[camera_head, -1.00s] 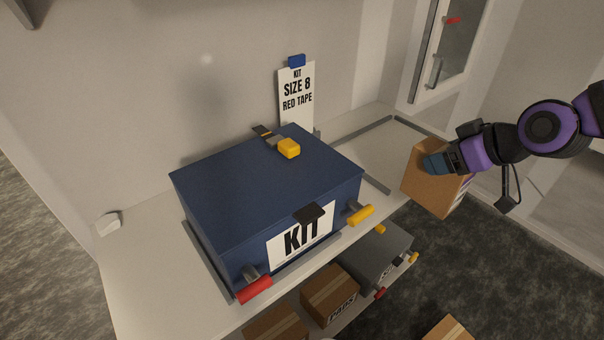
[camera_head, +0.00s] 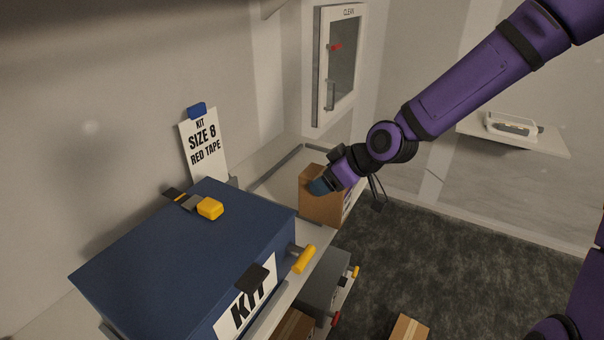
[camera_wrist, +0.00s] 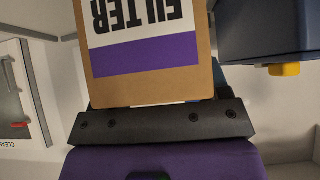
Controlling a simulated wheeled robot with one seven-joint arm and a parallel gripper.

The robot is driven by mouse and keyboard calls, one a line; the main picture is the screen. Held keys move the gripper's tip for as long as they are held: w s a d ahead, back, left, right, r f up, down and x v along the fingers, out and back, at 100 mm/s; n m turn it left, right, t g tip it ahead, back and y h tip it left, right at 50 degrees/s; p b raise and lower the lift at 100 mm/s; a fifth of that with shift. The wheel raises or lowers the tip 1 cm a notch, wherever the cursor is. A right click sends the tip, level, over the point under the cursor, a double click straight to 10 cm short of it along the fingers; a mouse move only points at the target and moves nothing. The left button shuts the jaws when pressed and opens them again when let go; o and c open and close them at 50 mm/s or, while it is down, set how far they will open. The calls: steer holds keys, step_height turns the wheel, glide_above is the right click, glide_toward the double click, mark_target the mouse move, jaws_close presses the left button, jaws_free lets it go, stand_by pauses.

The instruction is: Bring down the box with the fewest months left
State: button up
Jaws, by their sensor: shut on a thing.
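My gripper (camera_head: 322,187) is shut on a brown cardboard box (camera_head: 317,209) at the right end of the bench. In the wrist view the box (camera_wrist: 150,82) fills the middle, with a white and purple label reading FILTER, upside down in that picture. No month or date shows on the visible part of the label. The box looks upright at the grey-edged area of the bench (camera_head: 270,187). I cannot tell whether its base touches the surface.
A blue KIT case (camera_head: 180,265) with yellow handle stands left of the box. A grey case (camera_head: 322,280) and cardboard boxes (camera_head: 409,328) sit lower. A wall cabinet (camera_head: 339,65) marked CLEAN hangs behind.

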steer(key=w+a+f, duration=0.2)
steer(key=w+f, duration=0.2)
steer(key=w, duration=0.7)
steer(key=shift+a+f, duration=0.15)
steer(key=shift+f, duration=0.15)
steer(key=shift+f, duration=0.1)
steer(key=o, duration=1.3)
steer(key=shift+v, duration=6.05)
